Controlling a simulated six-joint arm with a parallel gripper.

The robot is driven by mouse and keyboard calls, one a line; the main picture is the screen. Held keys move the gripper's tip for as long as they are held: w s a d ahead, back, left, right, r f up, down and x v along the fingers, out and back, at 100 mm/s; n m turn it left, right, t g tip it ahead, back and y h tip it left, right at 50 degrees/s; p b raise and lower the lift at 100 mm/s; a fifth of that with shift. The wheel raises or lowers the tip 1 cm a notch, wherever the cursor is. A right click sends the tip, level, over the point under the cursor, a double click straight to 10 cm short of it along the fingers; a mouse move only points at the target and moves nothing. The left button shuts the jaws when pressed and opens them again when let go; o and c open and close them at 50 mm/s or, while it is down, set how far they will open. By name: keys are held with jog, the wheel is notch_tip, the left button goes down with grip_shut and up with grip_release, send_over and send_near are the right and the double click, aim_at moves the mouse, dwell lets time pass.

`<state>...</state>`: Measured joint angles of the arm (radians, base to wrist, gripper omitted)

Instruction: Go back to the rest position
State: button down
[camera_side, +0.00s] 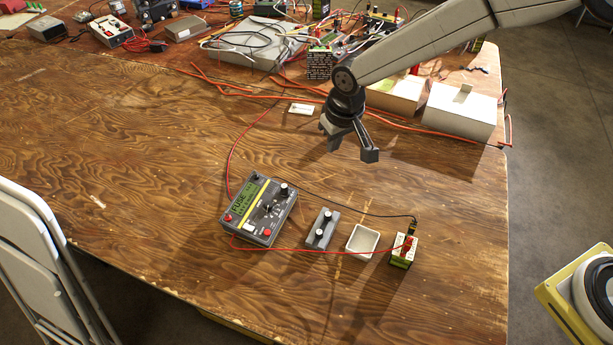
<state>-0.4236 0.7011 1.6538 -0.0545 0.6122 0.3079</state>
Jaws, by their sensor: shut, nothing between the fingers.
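My gripper (354,150) hangs at the end of my arm, above the middle-right part of the wooden table (130,180). It points down and is shut with nothing in it. It is well apart from the items on the table in front of it. A grey and yellow meter (258,210) with a lit display lies below and left of it.
Red and black wires (232,150) run across the table. Tangled cables and electronics (255,40) crowd the back. White boxes (460,110) stand at the right edge behind my gripper. A white folding chair (35,240) is at the left. The table's left middle is clear.

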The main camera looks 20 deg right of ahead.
jog(key=s+d+r+m, duration=0.1)
jog(key=s+d+r, duration=0.1)
jog(key=s+d, duration=0.7)
jog(key=s+d+r, duration=0.2)
jog(key=s+d, duration=0.8)
jog(key=d, duration=0.2)
jog(key=shift+s+r+m+t, duration=0.3)
jog(key=shift+m, duration=0.1)
jog(key=shift+w+a, duration=0.1)
jog(key=shift+w, duration=0.05)
jog(key=w+a+f+n+t+y, duration=0.1)
jog(key=w+a+f+n+t, duration=0.1)
jog(key=w+a, duration=0.5)
jog(key=w+a+f+n+t+y, duration=0.1)
jog(key=w+a+f+n, duration=0.15)
jog(key=w+a, duration=0.45)
jog(key=s+a+f+n+y, duration=0.1)
jog(key=a+f+n+y, duration=0.1)
jog(key=a, duration=0.8)
jog(key=a+f+n+t+y, duration=0.1)
jog(key=a+f, duration=0.3)
jog(key=a, duration=0.6)
jog(key=shift+s+a+n+t+y, duration=0.2)
jog(key=shift+s+n+t+y, duration=0.15)
jog(key=shift+n+y, duration=0.25)
